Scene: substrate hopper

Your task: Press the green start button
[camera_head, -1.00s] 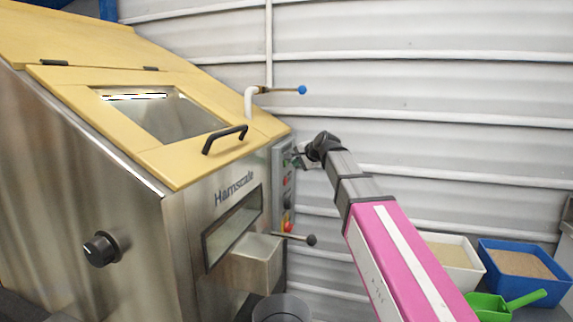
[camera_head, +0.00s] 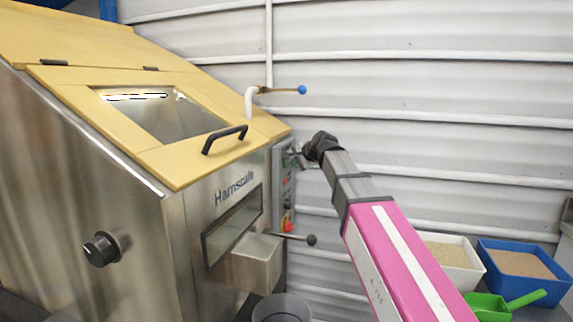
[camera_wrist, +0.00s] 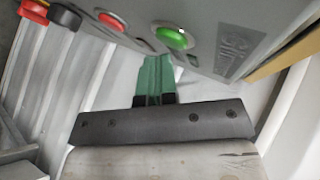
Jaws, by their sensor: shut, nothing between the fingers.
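The green start button (camera_wrist: 175,37) shows in the wrist view as a round, bright green cap in a pale ring on the grey control panel (camera_wrist: 200,15). My gripper (camera_wrist: 156,60) is shut and empty, its green fingertips close together just below and left of the button. I cannot tell whether the tips touch the panel. In the head view the panel (camera_head: 277,190) is on the right side of the steel hopper, and my gripper (camera_head: 297,156) is at its upper part. The green button is not clear there.
A red button (camera_wrist: 112,20), a black knob (camera_wrist: 66,16) and a red stop button (camera_wrist: 34,10) share the panel. A lever with a black ball (camera_head: 311,240) sticks out below. The hopper's yellow lid (camera_head: 170,160) is left of my gripper. A ribbed wall stands behind.

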